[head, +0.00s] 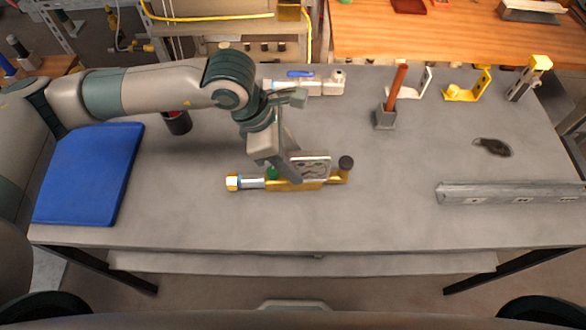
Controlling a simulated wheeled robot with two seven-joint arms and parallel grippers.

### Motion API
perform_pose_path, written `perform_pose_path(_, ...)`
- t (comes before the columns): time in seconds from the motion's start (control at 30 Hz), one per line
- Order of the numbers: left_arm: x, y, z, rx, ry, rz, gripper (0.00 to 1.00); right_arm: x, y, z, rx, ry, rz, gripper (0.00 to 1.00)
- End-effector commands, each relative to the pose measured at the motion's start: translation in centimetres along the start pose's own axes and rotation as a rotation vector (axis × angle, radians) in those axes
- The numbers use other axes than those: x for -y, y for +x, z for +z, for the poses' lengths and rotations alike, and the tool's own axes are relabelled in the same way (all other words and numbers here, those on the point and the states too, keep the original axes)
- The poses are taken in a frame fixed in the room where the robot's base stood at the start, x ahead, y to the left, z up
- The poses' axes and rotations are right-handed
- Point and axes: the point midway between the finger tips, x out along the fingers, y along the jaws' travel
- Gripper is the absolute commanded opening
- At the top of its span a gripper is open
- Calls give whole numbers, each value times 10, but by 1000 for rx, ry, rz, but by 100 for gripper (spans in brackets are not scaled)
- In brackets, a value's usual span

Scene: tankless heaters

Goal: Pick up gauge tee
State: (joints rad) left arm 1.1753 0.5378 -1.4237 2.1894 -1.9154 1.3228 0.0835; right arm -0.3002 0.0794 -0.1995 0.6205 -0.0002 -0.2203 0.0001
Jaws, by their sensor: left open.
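A brass fitting assembly (306,185) lies on the grey workbench near its middle; I take it to be the gauge tee, though a dial cannot be made out. It has a silver section and a brass nut at its left end and a dark round knob at its right end. My left gripper (290,172) is open and reaches down over the middle of it, hiding part of it. Whether the fingers touch it I cannot tell. My right gripper is not in view.
A blue mat (92,172) lies at the left. A white valve piece with a blue handle (304,75) lies behind my left arm. A metal rail (510,194) lies at the right. The front bench strip is clear.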

Motion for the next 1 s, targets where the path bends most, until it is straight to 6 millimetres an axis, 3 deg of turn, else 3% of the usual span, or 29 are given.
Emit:
perform_pose_path(0.53, 0, 4, 0, 0, 0, 0, 49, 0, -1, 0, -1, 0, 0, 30)
perform_pose_path(0.73, 0, 4, 0, 0, 0, 0, 1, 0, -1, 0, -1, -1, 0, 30)
perform_pose_path(1.0, 0, 4, 0, 0, 0, 1, 0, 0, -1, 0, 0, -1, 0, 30)
